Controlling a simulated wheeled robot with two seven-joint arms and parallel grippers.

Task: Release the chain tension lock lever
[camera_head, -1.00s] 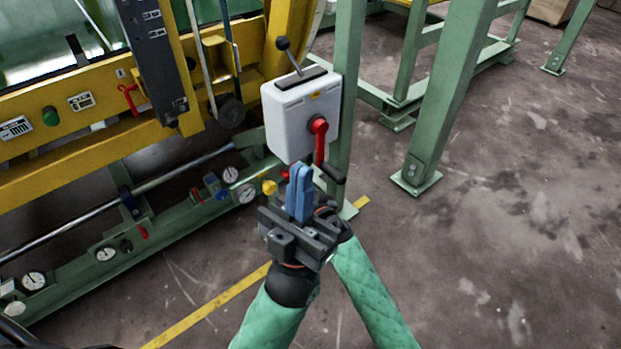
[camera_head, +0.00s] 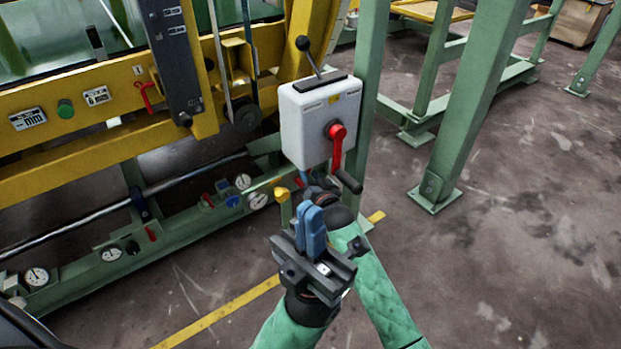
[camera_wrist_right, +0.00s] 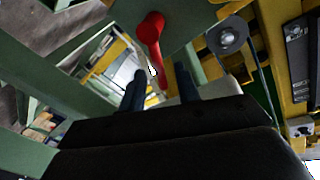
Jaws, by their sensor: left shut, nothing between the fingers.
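A white box (camera_head: 306,139) on a green post carries a red lever (camera_head: 337,146) with a dark grip pointing down on its front. A black-knobbed lever (camera_head: 309,55) leans up from its top. No readable label shows which is the chain tension lock lever. My left gripper (camera_head: 312,231) is shut and empty, below and in front of the box. My right gripper is mostly hidden behind it, just under the box. In the right wrist view my right gripper (camera_wrist_right: 159,88) has its blue fingers apart, with a red lever (camera_wrist_right: 152,40) showing beyond and between them.
A yellow beam (camera_head: 75,155) with a small red handle (camera_head: 146,95) and a green button (camera_head: 65,109) runs at left. Several gauges line the green lower rail (camera_head: 85,265). A green leg (camera_head: 460,110) stands right. The floor at right is clear.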

